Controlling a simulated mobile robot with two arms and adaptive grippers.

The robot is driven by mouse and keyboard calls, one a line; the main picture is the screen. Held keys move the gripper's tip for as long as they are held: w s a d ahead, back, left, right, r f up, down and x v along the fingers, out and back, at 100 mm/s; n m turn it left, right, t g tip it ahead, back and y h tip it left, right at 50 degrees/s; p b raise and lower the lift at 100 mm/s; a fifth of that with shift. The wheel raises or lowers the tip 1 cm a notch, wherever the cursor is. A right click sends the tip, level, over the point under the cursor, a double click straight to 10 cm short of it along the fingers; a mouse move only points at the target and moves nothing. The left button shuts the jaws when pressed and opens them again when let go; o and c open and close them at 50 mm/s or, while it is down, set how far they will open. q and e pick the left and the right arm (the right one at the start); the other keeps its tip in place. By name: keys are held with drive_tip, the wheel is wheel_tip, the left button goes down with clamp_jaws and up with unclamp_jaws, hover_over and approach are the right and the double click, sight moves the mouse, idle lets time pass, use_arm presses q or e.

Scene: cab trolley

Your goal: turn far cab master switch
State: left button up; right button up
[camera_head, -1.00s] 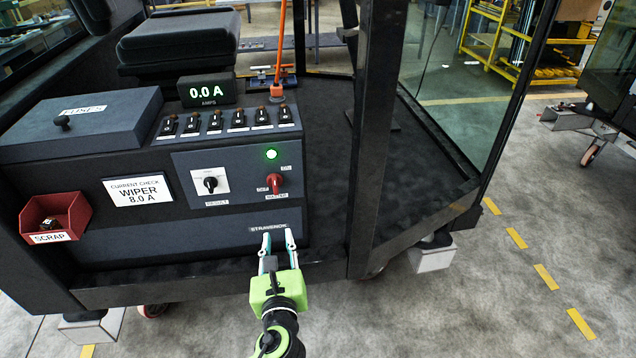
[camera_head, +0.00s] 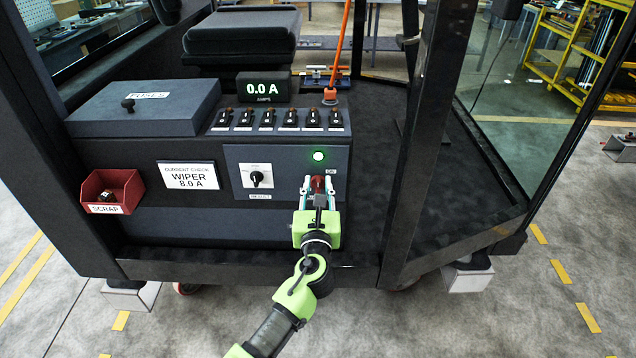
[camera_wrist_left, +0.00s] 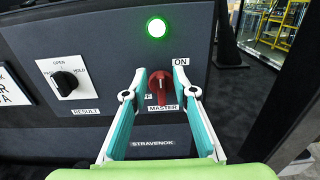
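The red master switch (camera_wrist_left: 160,86) sits on the panel below a lit green lamp (camera_wrist_left: 156,28), between an ON label at its upper right and a MASTER label beneath. In the head view the switch (camera_head: 318,183) is partly hidden by my left gripper (camera_head: 319,187). In the wrist view my left gripper (camera_wrist_left: 160,93) is open, its two fingers on either side of the red knob with gaps visible. Whether the fingertips touch the knob cannot be told. My right gripper is not in view.
A black result knob (camera_head: 257,178) is left of the switch. A dark cab post (camera_head: 432,140) stands right. A red scrap bin (camera_head: 112,190) is at left.

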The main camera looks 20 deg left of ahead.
use_arm(q)
drive_tip(key=shift+w+a, duration=0.1)
drive_tip(key=shift+w, duration=0.35)
drive_tip(key=shift+c, duration=0.4)
